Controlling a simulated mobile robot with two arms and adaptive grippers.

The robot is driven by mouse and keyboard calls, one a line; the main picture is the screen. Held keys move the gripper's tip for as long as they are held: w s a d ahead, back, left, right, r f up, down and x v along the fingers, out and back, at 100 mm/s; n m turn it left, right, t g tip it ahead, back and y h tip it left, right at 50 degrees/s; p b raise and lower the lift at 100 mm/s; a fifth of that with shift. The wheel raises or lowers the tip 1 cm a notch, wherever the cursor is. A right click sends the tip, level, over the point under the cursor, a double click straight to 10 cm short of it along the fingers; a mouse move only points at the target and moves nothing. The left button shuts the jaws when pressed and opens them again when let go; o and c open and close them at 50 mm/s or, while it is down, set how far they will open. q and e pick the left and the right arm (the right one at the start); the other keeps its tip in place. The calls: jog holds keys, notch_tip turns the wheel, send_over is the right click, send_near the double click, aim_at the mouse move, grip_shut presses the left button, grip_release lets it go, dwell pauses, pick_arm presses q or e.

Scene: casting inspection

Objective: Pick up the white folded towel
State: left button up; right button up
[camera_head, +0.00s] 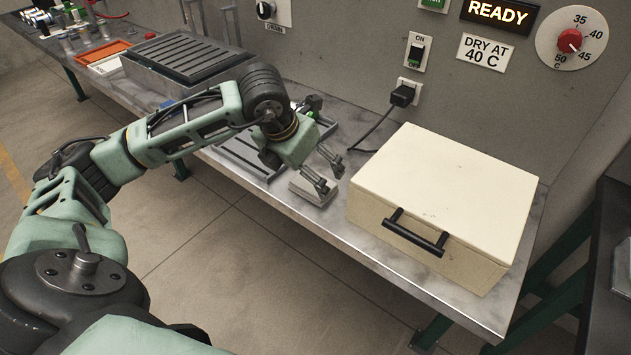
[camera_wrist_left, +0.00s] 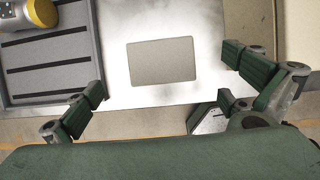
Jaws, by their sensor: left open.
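My left gripper (camera_head: 331,178) is open and empty above the towel. Its two fingers show spread wide in the left wrist view (camera_wrist_left: 163,72), with the towel between and a little beyond them. I cannot tell the exact height gap. My right gripper is in neither view.
A cream box with a black handle (camera_head: 440,205) stands close to the right of the towel. A dark slatted tray (camera_head: 240,160) lies to the left. A plug and cable (camera_head: 402,96) hang at the wall behind. The bench's front edge (camera_head: 270,198) is near.

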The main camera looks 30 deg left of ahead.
aim_at(310, 184)
pick_arm(q)
jog(key=p+x, duration=0.1)
jog(key=x, duration=0.3)
jog(key=shift+s, duration=0.1)
jog(key=shift+w+f, duration=0.35)
jog(key=shift+f, duration=0.25)
jog(key=c, duration=1.2)
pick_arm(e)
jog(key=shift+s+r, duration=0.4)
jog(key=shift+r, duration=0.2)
pick_arm(q)
jog(key=shift+r, duration=0.35)
notch_tip(310, 184, up, 9)
jog(key=shift+r+b, duration=0.2)
jog(key=shift+b, duration=0.2)
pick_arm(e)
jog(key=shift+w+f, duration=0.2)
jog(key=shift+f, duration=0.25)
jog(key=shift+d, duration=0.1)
